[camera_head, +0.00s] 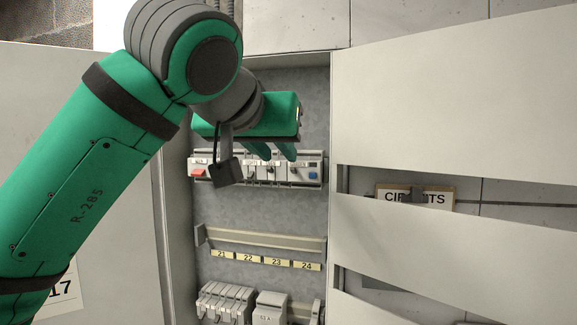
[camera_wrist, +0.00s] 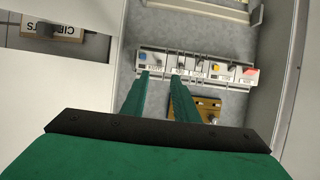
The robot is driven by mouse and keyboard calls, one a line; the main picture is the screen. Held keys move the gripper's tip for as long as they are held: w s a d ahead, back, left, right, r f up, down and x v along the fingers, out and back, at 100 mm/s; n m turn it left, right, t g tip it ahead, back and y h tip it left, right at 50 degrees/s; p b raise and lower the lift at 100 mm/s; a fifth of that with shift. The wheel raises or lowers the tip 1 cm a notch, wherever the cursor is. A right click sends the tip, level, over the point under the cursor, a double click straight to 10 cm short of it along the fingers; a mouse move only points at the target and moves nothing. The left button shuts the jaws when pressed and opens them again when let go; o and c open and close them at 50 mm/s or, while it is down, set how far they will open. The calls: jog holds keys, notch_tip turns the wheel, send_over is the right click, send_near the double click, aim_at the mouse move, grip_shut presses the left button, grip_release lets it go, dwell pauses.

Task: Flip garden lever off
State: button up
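A row of breakers (camera_head: 308,171) with small levers sits on the upper rail inside the open cabinet. It also shows in the wrist view (camera_wrist: 213,70), turned round, with a red part at its right and a blue part at its left. The small labels under the levers are too blurred to read, so I cannot tell which lever is the garden one. My gripper (camera_head: 273,154) is in front of the row, its two green fingers apart and empty. In the wrist view the fingertips (camera_wrist: 161,78) lie at the row's lower edge, over the left half; contact cannot be told.
An empty rail (camera_head: 265,239) with number labels 21 to 24 (camera_head: 265,261) lies below. More grey modules (camera_head: 226,301) stand at the bottom. A brass-coloured plate (camera_wrist: 208,104) shows beside a finger. Cabinet doors (camera_head: 455,90) flank the opening; a CIRCUITS sign (camera_head: 440,197) is right.

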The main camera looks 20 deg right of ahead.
aim_at(292, 169)
jog(key=x, duration=0.9)
jog(key=shift+s, duration=0.1)
grip_shut()
